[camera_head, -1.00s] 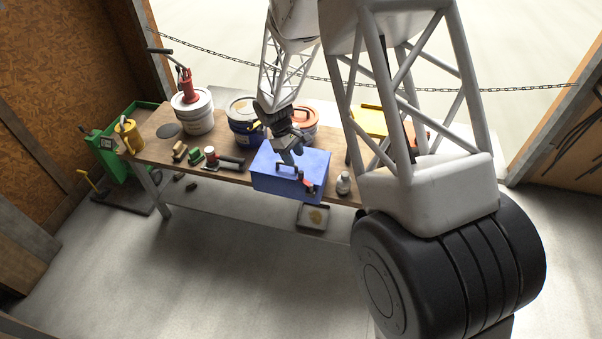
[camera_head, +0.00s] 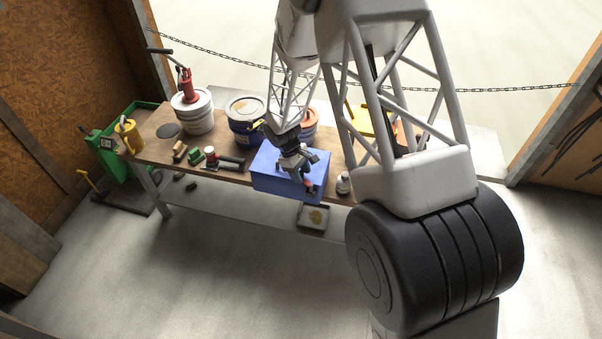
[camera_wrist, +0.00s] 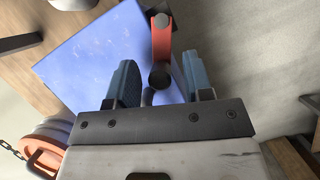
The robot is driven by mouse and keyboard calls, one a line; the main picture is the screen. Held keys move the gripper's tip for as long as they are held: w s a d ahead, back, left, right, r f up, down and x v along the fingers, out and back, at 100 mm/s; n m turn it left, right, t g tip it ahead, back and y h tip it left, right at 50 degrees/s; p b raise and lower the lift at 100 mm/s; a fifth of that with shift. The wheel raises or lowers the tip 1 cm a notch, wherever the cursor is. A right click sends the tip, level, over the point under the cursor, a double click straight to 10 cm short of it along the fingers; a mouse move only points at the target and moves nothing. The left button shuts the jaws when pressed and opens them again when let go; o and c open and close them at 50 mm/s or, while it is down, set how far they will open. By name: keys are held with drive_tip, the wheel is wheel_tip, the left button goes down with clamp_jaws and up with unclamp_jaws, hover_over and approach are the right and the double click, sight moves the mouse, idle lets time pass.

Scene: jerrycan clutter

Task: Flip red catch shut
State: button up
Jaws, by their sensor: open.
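The blue toolbox (camera_head: 268,182) sits at the front edge of the workbench, and it fills the middle of the wrist view (camera_wrist: 95,55). The red catch (camera_head: 309,186) is on the box's right front part. In the wrist view the red catch (camera_wrist: 161,40) stands out from the box's edge, with a dark round end toward me. My gripper (camera_head: 303,179) is over the box at the catch. In the wrist view my gripper (camera_wrist: 162,80) is open, its two blue-grey fingers on either side of the catch's near end. I cannot tell whether they touch it.
The wooden workbench (camera_head: 151,150) holds a white bucket (camera_head: 199,118), a blue bucket (camera_head: 243,134) and an orange-lidded bucket (camera_head: 309,122) behind the box. A small bottle (camera_head: 343,183) stands close to its right. A dark tray (camera_head: 314,216) lies below the bench front.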

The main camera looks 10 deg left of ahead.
drive_tip(key=shift+c, duration=0.2)
clamp_jaws()
drive_tip(key=shift+w+d+m+g+y, duration=0.25)
drive_tip(key=shift+w+m+g, duration=0.1)
drive_tip(key=shift+m, duration=0.7)
drive_tip(key=shift+w+d+m+g+y, duration=0.15)
drive_tip(key=shift+w+d+m+g, duration=0.15)
drive_tip(key=shift+m, duration=0.75)
drive_tip(key=shift+o, duration=0.2)
unclamp_jaws()
drive_tip(key=v, duration=0.7)
drive_tip(key=shift+a+r, duration=0.2)
drive_tip(key=shift+r, duration=0.1)
drive_tip(key=shift+w, duration=0.15)
